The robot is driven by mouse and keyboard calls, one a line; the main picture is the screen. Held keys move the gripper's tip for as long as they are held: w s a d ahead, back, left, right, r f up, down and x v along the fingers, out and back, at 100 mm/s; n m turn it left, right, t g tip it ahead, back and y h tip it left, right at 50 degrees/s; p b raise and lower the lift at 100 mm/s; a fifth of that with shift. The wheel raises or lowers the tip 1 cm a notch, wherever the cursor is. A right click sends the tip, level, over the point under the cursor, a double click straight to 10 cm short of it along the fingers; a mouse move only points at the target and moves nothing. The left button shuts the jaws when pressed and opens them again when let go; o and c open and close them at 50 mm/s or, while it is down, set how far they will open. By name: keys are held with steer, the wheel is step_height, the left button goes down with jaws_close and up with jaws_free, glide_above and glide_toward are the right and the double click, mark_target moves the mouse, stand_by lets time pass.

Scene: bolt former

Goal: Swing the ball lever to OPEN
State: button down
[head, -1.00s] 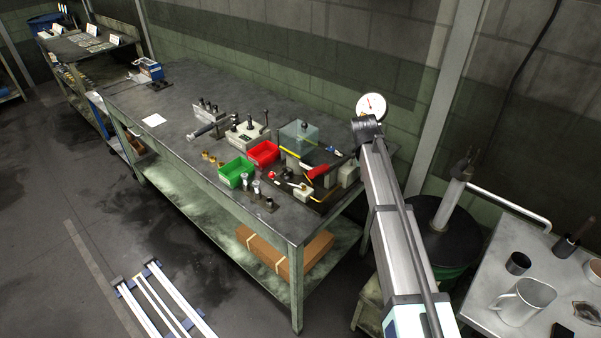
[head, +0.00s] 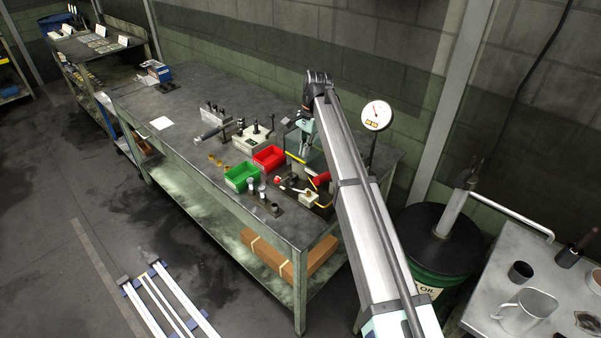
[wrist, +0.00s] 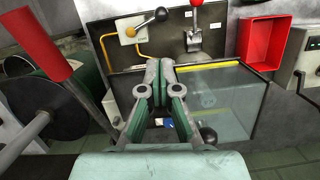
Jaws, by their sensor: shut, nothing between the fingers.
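Several ball-ended levers show, and I cannot tell which one the task means. In the wrist view, a lever with a black ball (wrist: 160,14) is on a pale box at the top. To its right, a lever with a red ball (wrist: 196,3) rises from a grey bracket (wrist: 194,40). Another dark ball (wrist: 208,134) is below, by the clear guard (wrist: 228,100). My gripper (wrist: 165,66) is shut and empty, its fingertips over the guard's upper edge, apart from the upper levers. In the head view, my gripper (head: 304,146) hangs over the bench fixture; the red ball (head: 278,179) lies in front of it.
A thick red handle (wrist: 35,38) stands close on the left of the wrist view. A red bin (wrist: 262,46) is at the right. In the head view, a green bin (head: 241,177) sits beside the red one, and a dial gauge (head: 376,115) stands behind right. The bench's left part is mostly clear.

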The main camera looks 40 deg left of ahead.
steer(key=shift+s+a, duration=0.15)
steer(key=shift+s, duration=0.05)
steer(key=shift+p+x, duration=1.85)
steer(key=shift+x, duration=3.15)
